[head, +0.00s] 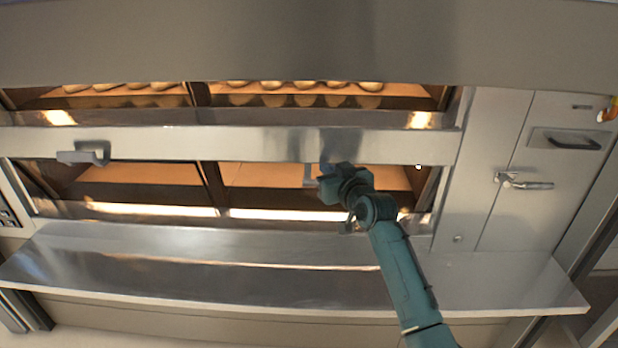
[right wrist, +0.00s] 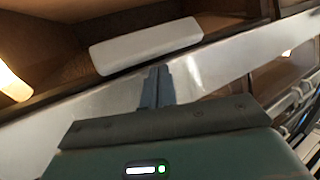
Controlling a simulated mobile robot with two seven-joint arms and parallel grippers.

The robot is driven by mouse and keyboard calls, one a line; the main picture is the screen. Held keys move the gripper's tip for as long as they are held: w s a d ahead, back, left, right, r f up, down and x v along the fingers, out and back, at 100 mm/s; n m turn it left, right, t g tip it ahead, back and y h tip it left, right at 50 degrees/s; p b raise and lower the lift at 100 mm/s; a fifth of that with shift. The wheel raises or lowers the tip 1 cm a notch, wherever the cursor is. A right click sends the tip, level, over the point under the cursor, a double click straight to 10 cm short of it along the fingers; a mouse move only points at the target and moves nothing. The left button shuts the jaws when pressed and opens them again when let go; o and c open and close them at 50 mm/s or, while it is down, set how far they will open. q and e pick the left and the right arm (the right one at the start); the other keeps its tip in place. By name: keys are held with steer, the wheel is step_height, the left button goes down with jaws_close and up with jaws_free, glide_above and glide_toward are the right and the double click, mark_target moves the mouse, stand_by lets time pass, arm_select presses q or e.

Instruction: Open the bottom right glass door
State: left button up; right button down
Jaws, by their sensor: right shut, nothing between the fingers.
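The bottom right glass door (head: 262,176) is in the lower oven deck in the head view, right of a dark upright divider. It looks shut, with the lit deck showing through it. My right gripper (head: 325,182) is in front of this door's upper part, just below the steel band. Its handle is not clear in the head view, where my gripper covers part of the door. In the right wrist view my right gripper's fingers (right wrist: 156,84) are together and empty. A pale bar (right wrist: 147,45) lies just beyond their tips; I cannot tell if they touch.
The bottom left door has a grey handle (head: 84,153). A steel band (head: 240,143) runs above both lower doors. A steel shelf (head: 190,262) juts out below them and is bare. A side panel (head: 520,190) with a lever latch (head: 524,182) stands at right.

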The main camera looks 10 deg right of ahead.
steer(key=shift+r, duration=0.25)
arm_select(q)
steer(key=r+p, duration=0.1)
steer(key=p, duration=0.2)
steer(key=r+g+p, duration=0.1)
steer(key=r+p, duration=0.1)
steer(key=p, duration=0.1)
steer(key=shift+w+d+p, duration=0.15)
steer(key=shift+d+p, duration=0.15)
steer(key=shift+d, duration=0.1)
arm_select(e)
steer(key=r+v, duration=0.1)
steer(key=v, duration=0.6)
steer(key=shift+r, duration=0.1)
